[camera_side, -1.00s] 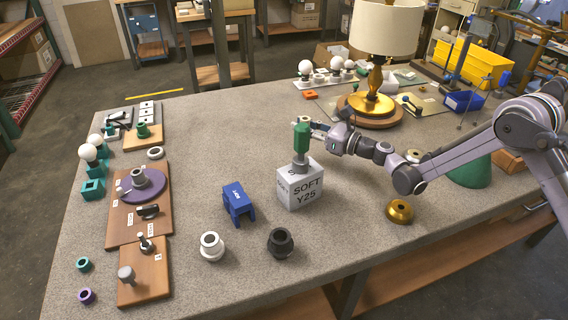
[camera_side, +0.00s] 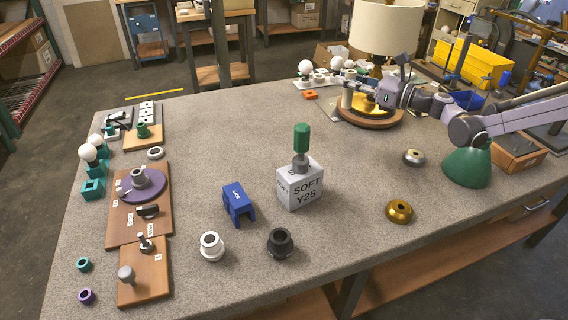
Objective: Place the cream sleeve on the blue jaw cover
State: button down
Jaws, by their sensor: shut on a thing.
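The blue jaw cover (camera_side: 239,204) stands on the grey table left of centre, with white lettering on its face. My gripper (camera_side: 349,91) is at the back right, in front of the lamp, far from the jaw cover. It is shut on a small, pale upright cylinder (camera_side: 347,98), which looks like the cream sleeve. The fingertips are small and partly hidden. I cannot tell how high it is above the table.
A green cylinder (camera_side: 302,138) stands on a grey block (camera_side: 300,188) marked SOFT Y25. The lamp's base (camera_side: 370,118) is close to my gripper. A white ring part (camera_side: 211,247) and a dark one (camera_side: 280,243) stand near the jaw cover.

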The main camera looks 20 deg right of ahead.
notch_tip(320, 180, up, 4)
jog(key=n+g+y, duration=0.3)
send_over(235, 194)
jog(key=f, duration=0.2)
notch_tip(235, 194, down, 13)
jog(key=shift+f, duration=0.1)
jog(key=c, duration=1.2)
grip_release()
